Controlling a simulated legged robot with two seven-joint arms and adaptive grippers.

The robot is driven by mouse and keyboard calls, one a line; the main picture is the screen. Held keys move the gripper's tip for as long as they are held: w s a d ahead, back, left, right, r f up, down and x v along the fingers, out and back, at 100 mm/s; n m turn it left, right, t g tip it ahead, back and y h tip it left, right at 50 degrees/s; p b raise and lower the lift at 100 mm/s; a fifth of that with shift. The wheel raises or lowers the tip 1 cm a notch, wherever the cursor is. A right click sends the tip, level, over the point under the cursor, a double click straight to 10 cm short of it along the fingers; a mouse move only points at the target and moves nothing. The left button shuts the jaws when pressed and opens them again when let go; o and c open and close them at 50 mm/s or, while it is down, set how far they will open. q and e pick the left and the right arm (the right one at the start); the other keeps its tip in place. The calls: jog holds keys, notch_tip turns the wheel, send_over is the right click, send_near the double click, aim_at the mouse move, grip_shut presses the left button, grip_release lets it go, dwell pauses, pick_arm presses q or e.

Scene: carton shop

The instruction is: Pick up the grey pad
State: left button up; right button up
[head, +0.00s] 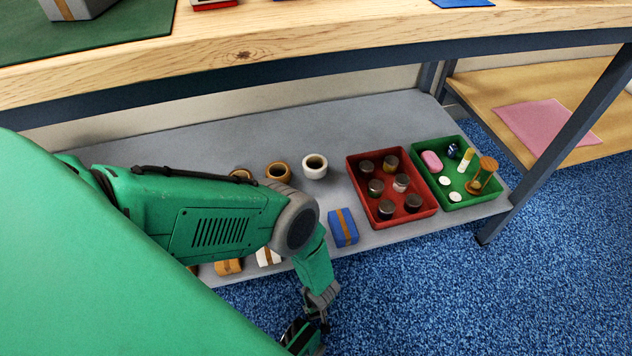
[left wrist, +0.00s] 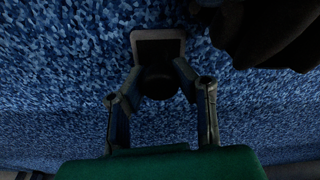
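I cannot pick out a grey pad with certainty in either view. My left gripper (head: 303,338) hangs low over the blue carpet near the bottom edge of the head view. In the left wrist view its two fingers (left wrist: 158,80) stand apart, with a dark rounded shape between their tips. A dark squarish thing with a paler grey rim (left wrist: 158,34) shows just beyond that shape. It is too dark to tell what it is or whether the fingers touch it. My right gripper is not in view.
A grey lower shelf (head: 240,140) holds a red tray (head: 352,163) of dark-topped jars, a green tray (head: 460,204) of small items, rings and a blue box (head: 342,227). A wooden tabletop (head: 300,38) overhangs it. A pink sheet (head: 545,125) lies right. Open carpet (head: 480,300) is clear.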

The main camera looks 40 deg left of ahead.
pick_arm(q)
grip_shut()
jog(key=shift+a+r, duration=0.1)
jog(key=shift+r, duration=0.2)
notch_tip(320, 180, up, 10)
jog(key=p, duration=0.7)
jog(key=shift+f, duration=0.25)
jog(key=shift+o, duration=1.6)
grip_release()
grip_shut()
